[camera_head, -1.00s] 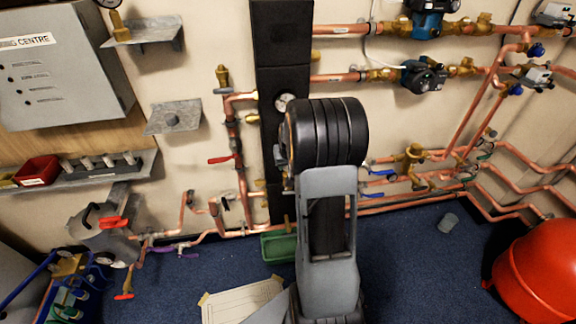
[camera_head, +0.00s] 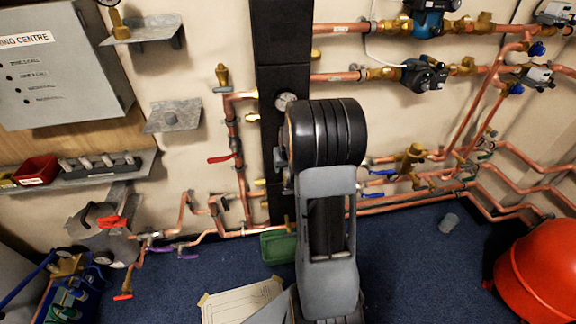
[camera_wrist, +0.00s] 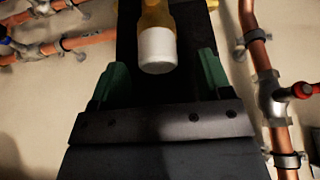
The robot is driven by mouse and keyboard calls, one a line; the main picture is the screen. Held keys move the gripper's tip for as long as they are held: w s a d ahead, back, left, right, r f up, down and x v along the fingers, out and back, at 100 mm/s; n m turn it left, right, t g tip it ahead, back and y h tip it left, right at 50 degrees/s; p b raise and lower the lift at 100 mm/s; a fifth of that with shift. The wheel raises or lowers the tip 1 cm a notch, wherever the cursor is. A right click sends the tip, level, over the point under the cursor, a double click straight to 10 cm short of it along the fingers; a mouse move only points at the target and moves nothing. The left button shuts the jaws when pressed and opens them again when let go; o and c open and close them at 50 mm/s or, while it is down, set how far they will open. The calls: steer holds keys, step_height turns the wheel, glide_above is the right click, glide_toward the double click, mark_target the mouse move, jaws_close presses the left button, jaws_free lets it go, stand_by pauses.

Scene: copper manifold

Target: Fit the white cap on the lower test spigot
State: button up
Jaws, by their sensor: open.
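The white cap (camera_wrist: 157,50) shows in the wrist view on the end of a brass spigot (camera_wrist: 157,13) in front of the dark backboard. It looks seated, but I cannot tell how fully. My gripper (camera_wrist: 162,66) is open, with one green finger on each side of the cap and a gap to each. I cannot tell how deep the cap lies between the fingers. In the head view my arm hides the gripper and the cap. Brass spigots (camera_head: 253,117) show along the left edge of the dark backboard (camera_head: 283,50).
In the wrist view a copper pipe with a red-handled valve (camera_wrist: 272,96) runs at the right, and copper pipes (camera_wrist: 50,48) cross at the upper left. In the head view a green tray (camera_head: 278,248) lies on the floor and a red vessel (camera_head: 540,268) stands at the right.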

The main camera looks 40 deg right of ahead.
steer(key=shift+r, duration=0.3)
steer(key=p+v, duration=0.2)
steer(key=v, duration=0.9)
steer(key=s+a+r+n+y, duration=0.1)
steer(key=s+a+n, duration=0.1)
steer(key=s+a, duration=0.4)
steer(key=s+a+r+n+g+y, duration=0.1)
steer(key=s+a+n, duration=0.2)
steer(key=s+a, duration=0.4)
steer(key=a, duration=0.8)
steer(key=shift+s+r, duration=0.15)
steer(key=shift+s, duration=0.2)
